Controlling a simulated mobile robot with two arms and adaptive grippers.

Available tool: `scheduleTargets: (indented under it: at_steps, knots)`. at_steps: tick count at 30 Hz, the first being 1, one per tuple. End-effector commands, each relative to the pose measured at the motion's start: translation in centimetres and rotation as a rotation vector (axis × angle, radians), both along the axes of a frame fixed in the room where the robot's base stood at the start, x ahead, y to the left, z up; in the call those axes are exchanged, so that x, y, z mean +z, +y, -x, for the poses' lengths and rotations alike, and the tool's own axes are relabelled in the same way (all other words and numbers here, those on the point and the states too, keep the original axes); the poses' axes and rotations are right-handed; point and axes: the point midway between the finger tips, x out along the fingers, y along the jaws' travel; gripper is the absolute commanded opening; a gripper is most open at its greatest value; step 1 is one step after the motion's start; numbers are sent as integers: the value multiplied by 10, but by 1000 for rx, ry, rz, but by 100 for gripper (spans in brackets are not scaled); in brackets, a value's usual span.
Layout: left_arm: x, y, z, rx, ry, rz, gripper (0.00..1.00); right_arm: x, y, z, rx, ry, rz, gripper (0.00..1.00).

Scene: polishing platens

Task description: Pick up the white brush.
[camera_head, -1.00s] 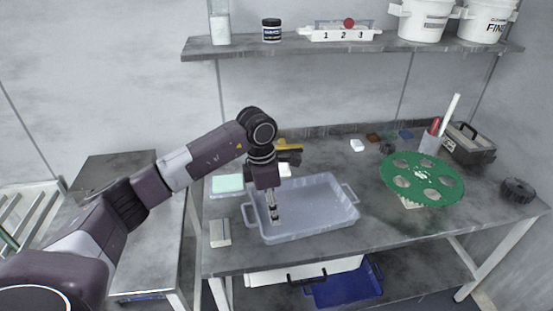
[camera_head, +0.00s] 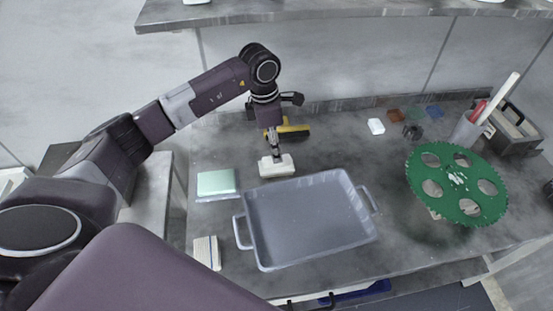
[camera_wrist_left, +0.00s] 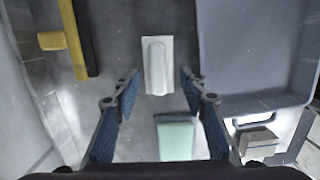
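The white brush (camera_head: 276,167) lies on the bench, behind the grey tray and to the right of the pale green block. It also shows in the left wrist view (camera_wrist_left: 157,66) as a white rectangle with a raised rounded handle. My left gripper (camera_head: 274,153) points down just above it and hides part of its back edge. In the left wrist view my left gripper (camera_wrist_left: 159,92) is open, with the brush in line with the gap between its fingers, seemingly just beyond the tips. My right gripper is not in view.
The grey tray (camera_head: 247,217) stands close in front. The pale green block (camera_head: 216,182) is left, a yellow-and-black tool (camera_head: 294,130) behind. A pale striped block (camera_head: 207,252) lies front left. A green disc (camera_head: 446,207) is at right. A shelf (camera_head: 330,10) hangs above.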

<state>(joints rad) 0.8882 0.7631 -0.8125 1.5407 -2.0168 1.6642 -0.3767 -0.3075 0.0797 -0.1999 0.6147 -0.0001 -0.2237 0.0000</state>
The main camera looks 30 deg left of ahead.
Motion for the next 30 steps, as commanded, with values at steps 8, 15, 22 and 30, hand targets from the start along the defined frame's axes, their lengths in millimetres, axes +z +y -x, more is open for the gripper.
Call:
scheduleTargets:
  at_steps: [8,15,22,30]
  knots:
    - [-34,0,-3,0,5,1,39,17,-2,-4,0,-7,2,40]
    - [-60,-2,-6,0,0,0,39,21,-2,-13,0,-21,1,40]
    - [-61,-2,-6,-1,-1,-1,39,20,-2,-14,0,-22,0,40]
    - [-63,-2,-6,-1,-1,0,39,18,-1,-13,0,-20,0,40]
